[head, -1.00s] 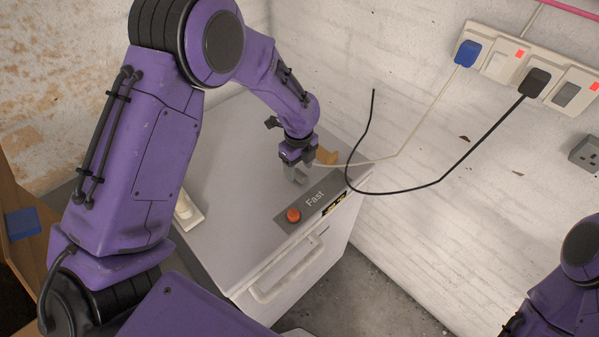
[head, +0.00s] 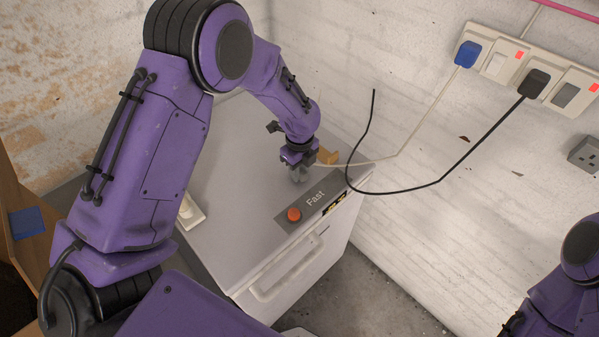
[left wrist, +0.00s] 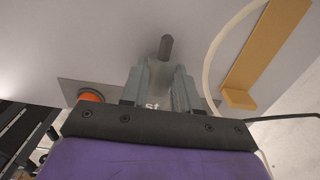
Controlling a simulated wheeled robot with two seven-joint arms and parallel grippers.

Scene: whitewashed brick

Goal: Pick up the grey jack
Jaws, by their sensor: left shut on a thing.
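The grey jack (left wrist: 166,46) shows in the left wrist view as a short dark grey pin, its rounded end sticking out beyond the fingers. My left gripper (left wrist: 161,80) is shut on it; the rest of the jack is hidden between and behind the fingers. In the head view my left gripper (head: 299,175) points down, close over the top of the grey cabinet (head: 240,170), behind the "Fast" panel. The jack cannot be told apart from the fingers there. Of my right arm only purple links show at the lower right.
An orange-red button (head: 293,215) sits on the "Fast" panel (head: 316,198). A pale cable (head: 412,132) and a black cable (head: 440,180) run to wall sockets. A white item (head: 191,212) lies at the cabinet's left.

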